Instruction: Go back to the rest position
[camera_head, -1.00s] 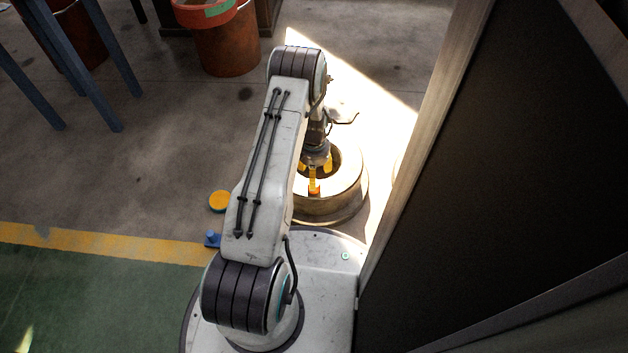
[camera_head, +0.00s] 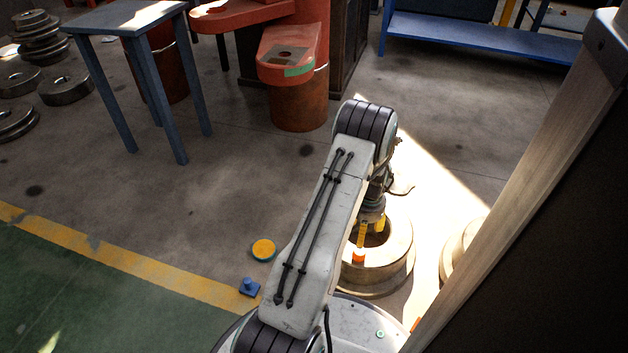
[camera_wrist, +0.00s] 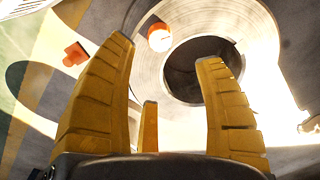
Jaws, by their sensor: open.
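My gripper (camera_head: 369,243) points down over a heavy metal ring (camera_head: 397,262) on the floor beside my base. In the wrist view its yellow fingers (camera_wrist: 172,75) are spread apart with nothing between them. The ring (camera_wrist: 262,75) with its dark centre hole lies beyond the fingertips. A small orange piece with a white top (camera_wrist: 159,38) is on the ring's face, apart from the fingers. My arm is bent, with its elbow high and its forearm hanging down.
A wood-edged dark panel (camera_head: 520,200) stands close on the right. A yellow-topped disc (camera_head: 263,249) and a small blue piece (camera_head: 249,287) lie on the floor to the left. A blue table (camera_head: 130,18), a red machine (camera_head: 296,60) and stacked rings (camera_head: 40,38) stand farther back. Open floor lies between.

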